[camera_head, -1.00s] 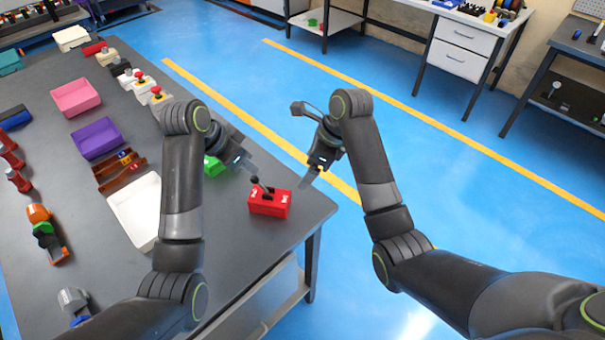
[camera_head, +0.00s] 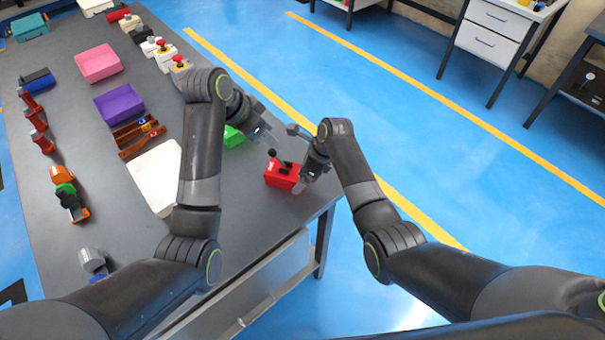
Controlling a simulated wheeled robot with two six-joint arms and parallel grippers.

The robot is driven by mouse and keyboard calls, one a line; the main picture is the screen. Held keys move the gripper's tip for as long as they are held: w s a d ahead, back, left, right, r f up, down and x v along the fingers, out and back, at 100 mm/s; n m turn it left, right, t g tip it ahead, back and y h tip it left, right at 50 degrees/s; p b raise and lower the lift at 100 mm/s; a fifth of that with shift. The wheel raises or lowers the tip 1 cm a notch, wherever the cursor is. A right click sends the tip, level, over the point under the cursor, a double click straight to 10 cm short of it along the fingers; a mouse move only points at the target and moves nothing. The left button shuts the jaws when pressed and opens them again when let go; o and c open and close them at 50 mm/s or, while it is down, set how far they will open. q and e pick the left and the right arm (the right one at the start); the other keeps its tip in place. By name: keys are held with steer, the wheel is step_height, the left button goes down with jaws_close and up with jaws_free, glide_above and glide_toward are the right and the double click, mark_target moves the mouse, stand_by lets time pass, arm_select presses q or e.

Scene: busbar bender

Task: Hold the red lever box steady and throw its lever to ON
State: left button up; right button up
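The red lever box (camera_head: 279,180) sits on the grey table near its right-hand edge. Its black lever (camera_head: 273,155) rises from the top, its knob leaning up and to the left. My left gripper (camera_head: 275,141) is just above and behind the knob, very close to it; I cannot tell whether they touch. My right gripper (camera_head: 300,183) is low at the box's right side, its finger against or very near that side. The far fingers of both grippers are hidden or too small, so their opening is unclear. The ON marking is not readable.
A green piece (camera_head: 233,137) lies behind the box, partly covered by my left arm. A white tray (camera_head: 158,178), a purple bin (camera_head: 119,103) and a pink bin (camera_head: 98,63) stand to the left. The table edge is close on the box's right.

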steer(key=shift+a+f, duration=0.2)
steer(key=shift+f, duration=0.35)
steer(key=shift+c, duration=0.2)
steer(key=c, duration=1.2)
